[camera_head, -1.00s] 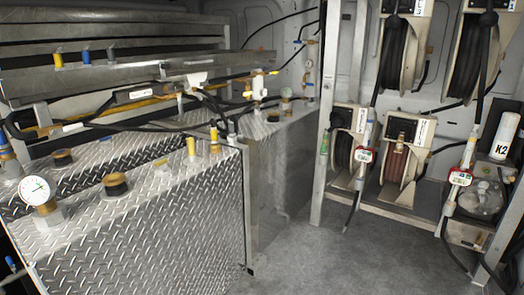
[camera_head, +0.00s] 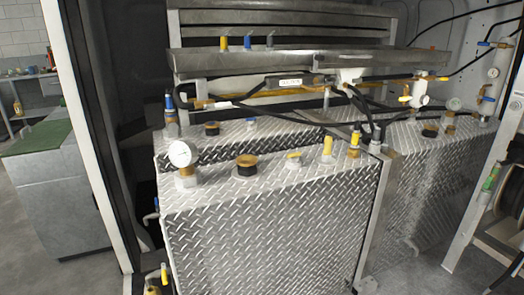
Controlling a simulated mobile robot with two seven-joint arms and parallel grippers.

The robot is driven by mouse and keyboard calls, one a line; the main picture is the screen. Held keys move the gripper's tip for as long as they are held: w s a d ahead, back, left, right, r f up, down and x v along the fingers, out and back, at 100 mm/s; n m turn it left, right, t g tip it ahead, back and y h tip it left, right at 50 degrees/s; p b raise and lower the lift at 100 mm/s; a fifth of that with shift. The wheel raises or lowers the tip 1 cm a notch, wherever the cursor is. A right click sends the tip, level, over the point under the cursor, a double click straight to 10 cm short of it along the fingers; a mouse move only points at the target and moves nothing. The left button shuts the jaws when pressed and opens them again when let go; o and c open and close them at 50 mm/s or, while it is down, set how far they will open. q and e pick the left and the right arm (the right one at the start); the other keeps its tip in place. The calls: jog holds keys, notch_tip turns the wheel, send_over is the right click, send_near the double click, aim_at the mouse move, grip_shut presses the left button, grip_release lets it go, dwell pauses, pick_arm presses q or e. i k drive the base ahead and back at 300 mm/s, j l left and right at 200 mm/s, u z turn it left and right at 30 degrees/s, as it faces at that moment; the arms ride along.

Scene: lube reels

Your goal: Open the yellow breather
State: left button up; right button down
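Several yellow-topped fittings stand on the diamond-plate tank (camera_head: 270,240). A tall yellow fitting (camera_head: 327,146) stands near the tank's right end. A second yellow fitting (camera_head: 355,139) on a brass-coloured base stands just right of it. I cannot tell which one is the breather, nor whether any is open. Neither of my grippers shows in the head view.
A round gauge (camera_head: 181,154) and a black-capped brass filler (camera_head: 247,164) stand on the tank's left part. Black hoses and a metal shelf (camera_head: 300,60) are behind. A post (camera_head: 85,130) rises at left. A hose-reel rack (camera_head: 480,215) stands at right.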

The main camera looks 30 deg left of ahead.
aim_at(294, 156)
jog(key=i+u, duration=0.1)
jog(key=u, duration=0.25)
jog(key=i+l+u, duration=0.1)
jog(key=u, duration=0.3)
jog(key=l+u, duration=0.2)
jog(key=u, duration=0.15)
jog(key=i+l+u, duration=0.2)
jog(key=u, duration=0.2)
jog(key=i+l+u, duration=0.2)
jog(key=u, duration=0.25)
jog(key=i+l+u, duration=0.1)
jog(key=l+u, duration=0.3)
